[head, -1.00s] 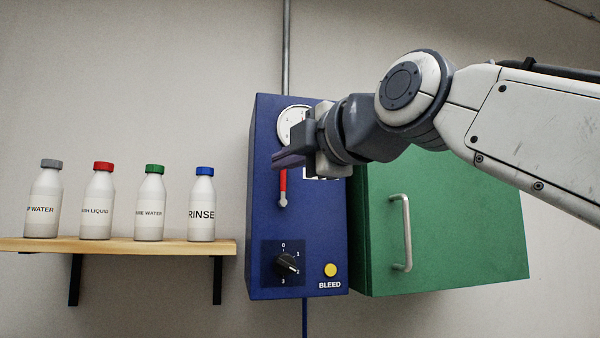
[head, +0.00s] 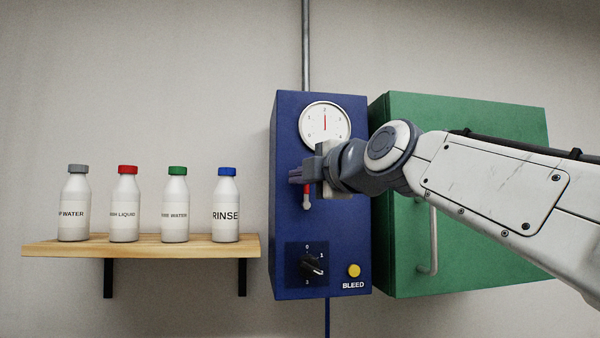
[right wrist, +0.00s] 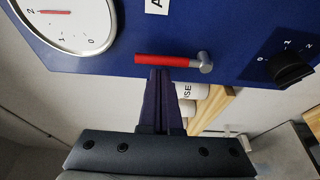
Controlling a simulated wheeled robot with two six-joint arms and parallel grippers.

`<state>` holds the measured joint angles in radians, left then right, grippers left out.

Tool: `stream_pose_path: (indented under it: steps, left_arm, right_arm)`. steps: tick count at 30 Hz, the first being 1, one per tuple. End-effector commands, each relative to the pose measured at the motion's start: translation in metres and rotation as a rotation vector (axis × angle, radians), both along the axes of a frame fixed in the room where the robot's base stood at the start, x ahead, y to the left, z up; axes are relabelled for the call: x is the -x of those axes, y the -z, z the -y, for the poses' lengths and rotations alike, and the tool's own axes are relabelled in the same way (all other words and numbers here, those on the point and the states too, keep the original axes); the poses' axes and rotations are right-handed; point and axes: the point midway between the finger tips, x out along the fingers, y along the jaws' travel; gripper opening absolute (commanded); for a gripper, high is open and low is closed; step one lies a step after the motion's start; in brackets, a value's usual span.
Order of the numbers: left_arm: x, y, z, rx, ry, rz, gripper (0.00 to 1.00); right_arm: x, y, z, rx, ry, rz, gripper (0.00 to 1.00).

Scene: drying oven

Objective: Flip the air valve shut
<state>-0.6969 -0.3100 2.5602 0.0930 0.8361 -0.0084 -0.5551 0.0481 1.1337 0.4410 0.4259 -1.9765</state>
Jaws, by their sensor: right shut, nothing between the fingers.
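The air valve is a lever with a red handle and a grey pivot end (head: 306,204) on the front of the blue box. In the head view my right gripper (head: 296,176) covers most of the handle. In the right wrist view the red handle (right wrist: 162,59) lies in full sight, in line with its grey pivot, and points toward the gauge. My right gripper (right wrist: 160,72) is shut and empty, its fingertips right beside the handle; I cannot tell whether they touch it. My left gripper is not in view.
The blue box (head: 283,240) carries a round gauge (head: 325,122), a black knob (head: 311,265) and a yellow BLEED button (head: 354,270). A green cabinet (head: 480,200) is on the right. A wooden shelf (head: 140,247) with several bottles is on the left.

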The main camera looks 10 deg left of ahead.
Motion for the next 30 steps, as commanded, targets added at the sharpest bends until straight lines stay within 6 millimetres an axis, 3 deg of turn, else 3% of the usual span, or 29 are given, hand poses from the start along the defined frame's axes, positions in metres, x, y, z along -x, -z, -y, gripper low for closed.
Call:
stream_pose_path:
  steps: [30]
  left_arm:
    - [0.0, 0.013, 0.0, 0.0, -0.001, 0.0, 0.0]
  right_arm:
    - [-0.002, 0.0, 0.002, -0.083, -0.007, -0.035, 0.0]
